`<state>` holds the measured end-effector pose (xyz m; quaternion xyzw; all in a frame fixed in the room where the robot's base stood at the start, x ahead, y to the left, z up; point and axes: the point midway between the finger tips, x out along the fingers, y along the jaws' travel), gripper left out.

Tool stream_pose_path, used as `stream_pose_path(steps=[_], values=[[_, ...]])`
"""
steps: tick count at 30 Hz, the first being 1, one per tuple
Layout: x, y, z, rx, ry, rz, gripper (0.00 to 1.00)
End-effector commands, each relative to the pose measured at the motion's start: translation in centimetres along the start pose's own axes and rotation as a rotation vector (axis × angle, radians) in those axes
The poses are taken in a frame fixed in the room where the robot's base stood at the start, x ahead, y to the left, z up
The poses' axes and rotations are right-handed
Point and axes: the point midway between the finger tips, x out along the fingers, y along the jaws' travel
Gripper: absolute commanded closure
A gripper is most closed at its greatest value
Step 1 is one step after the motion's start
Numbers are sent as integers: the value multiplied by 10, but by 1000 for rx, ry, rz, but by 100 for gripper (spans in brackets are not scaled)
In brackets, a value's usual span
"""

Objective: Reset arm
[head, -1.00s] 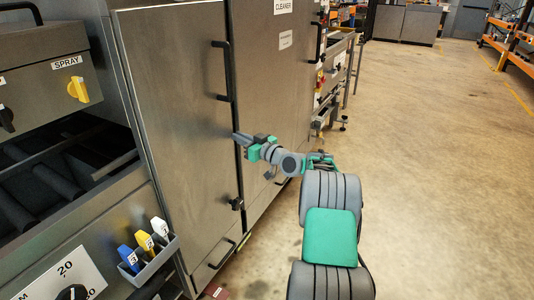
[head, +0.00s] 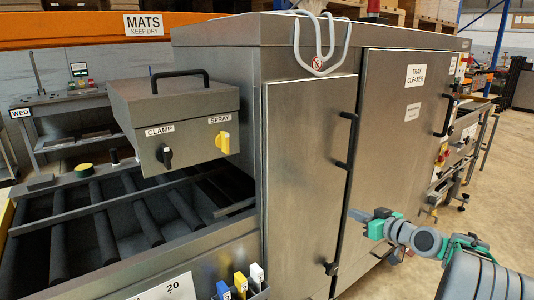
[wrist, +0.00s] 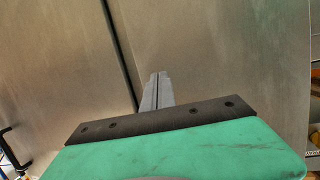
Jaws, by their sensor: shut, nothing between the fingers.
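My gripper (head: 360,215) is in front of the steel tray cleaner, near the seam between its narrow left door (head: 308,185) and its wide right door (head: 400,135). In the wrist view the two grey fingers of my gripper (wrist: 157,76) lie together, shut and empty, pointing at the steel front. The dark seam (wrist: 122,50) runs up just left of the fingers. My arm reaches in from the lower right of the head view. I cannot tell whether the fingertips touch the steel.
Black handles (head: 349,142) stick out from the doors. A box with CLAMP and SPRAY knobs (head: 222,142) stands over a roller bed (head: 100,220) at left. A holder with blue, yellow and white tags (head: 239,284) is at the lower front. Open floor (head: 510,190) lies at right.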

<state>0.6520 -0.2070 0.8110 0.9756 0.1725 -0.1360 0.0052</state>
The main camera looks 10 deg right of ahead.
Motion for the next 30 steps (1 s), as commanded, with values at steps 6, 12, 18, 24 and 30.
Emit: stream_pose_path(steps=[6, 12, 18, 24, 30], values=[[-50, -184, -98, 44, -521, 2, 100], [-178, -280, -103, 144, -865, 160, 100], [-246, -305, -85, 214, -997, 267, 100], [-248, -306, -83, 219, -1002, 273, 100], [-248, -306, -83, 219, -1002, 273, 100]])
